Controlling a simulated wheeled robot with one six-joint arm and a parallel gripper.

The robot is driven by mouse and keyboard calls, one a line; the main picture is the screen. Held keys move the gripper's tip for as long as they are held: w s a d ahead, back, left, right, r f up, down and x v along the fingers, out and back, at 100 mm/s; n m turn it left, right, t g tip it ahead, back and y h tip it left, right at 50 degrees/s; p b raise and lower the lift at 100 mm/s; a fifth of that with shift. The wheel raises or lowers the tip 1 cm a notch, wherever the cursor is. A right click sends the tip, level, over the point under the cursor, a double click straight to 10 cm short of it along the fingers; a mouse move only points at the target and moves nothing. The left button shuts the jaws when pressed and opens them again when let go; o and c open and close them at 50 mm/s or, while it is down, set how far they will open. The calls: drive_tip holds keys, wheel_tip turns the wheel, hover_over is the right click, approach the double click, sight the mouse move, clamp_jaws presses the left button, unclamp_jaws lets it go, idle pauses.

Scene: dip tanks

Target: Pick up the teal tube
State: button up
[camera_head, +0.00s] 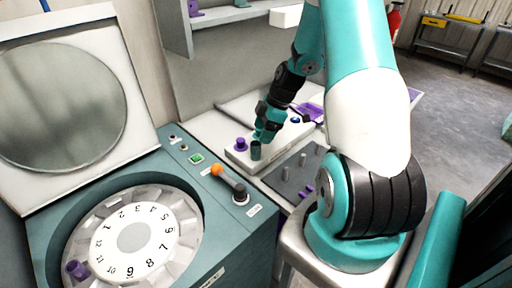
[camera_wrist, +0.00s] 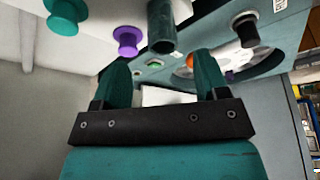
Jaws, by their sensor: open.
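A dark teal tube (camera_head: 255,151), hollow at its end, stands at the near end of the white block beside the machine. In the wrist view the tube (camera_wrist: 162,30) lies beyond my open fingers, roughly centred between them and apart from them. My gripper (camera_head: 263,134) is just above and behind the tube in the head view; the wrist view shows my gripper (camera_wrist: 161,68) empty. A purple flanged peg (camera_head: 240,144) stands close beside the tube. A brighter teal flanged piece (camera_wrist: 66,14) is farther left in the wrist view.
The machine's numbered dial (camera_head: 132,240) and raised round lid (camera_head: 62,105) stand at left. An orange-tipped lever (camera_head: 230,184) rises from its panel near the tube. A dark plate (camera_head: 291,177) with grey pegs and purple pieces lies right of the tube. A shelf (camera_head: 230,20) is behind.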

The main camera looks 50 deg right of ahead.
sight(252, 155)
drive_tip(key=shift+p+x, duration=1.3)
drive_tip(key=shift+x, duration=1.85)
drive_tip(key=shift+s, duration=0.1)
drive_tip(key=c, duration=1)
